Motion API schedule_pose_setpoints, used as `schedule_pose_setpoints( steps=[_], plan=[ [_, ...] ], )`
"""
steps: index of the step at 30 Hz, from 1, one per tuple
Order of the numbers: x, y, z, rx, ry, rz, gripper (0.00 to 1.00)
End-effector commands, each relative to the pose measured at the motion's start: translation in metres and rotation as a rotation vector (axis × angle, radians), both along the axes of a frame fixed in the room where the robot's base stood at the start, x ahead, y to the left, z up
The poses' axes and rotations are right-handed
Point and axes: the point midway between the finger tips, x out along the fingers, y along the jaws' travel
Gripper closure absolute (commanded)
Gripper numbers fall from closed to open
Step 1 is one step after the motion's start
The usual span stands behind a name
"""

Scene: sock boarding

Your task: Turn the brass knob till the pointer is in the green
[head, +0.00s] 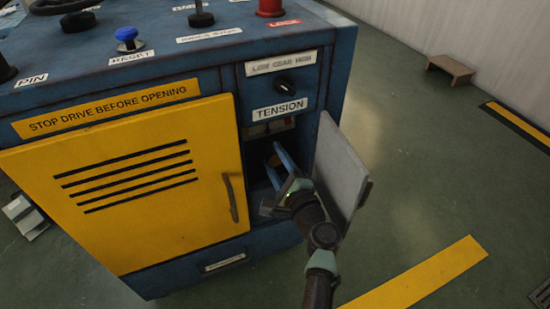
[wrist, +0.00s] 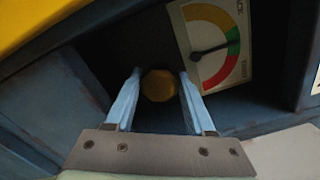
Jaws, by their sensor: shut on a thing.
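The brass knob (wrist: 159,85) sits inside the dark compartment, between the two blue fingers of my gripper (wrist: 160,76), which is shut on it. The gauge (wrist: 207,75) is beside the knob in the wrist view, with yellow, green and red bands. Its dark pointer (wrist: 212,49) reaches toward the green band (wrist: 233,42), and its tip appears to lie at the green. In the head view my gripper (head: 279,161) reaches into the opening under the TENSION label (head: 280,109). The gauge is mostly hidden there by the compartment's upper edge.
The small grey door (head: 341,164) of the compartment stands open, close to the right of my arm. A closed yellow door (head: 130,220) with a handle (head: 231,197) is at the left. A black selector knob (head: 283,87) sits above the opening. The floor at right is largely clear.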

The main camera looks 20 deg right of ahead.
Motion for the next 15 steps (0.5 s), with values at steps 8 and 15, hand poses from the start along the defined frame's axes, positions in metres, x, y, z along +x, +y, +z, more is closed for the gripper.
schedule_pose_setpoints(
  steps=[8,15],
  plan=[
    [-0.0006,-0.0007,-0.0009,0.0,0.002,-0.001,0.44],
    [-0.0003,-0.0004,-0.0005,-0.001,0.0,-0.001,0.16]
  ],
)
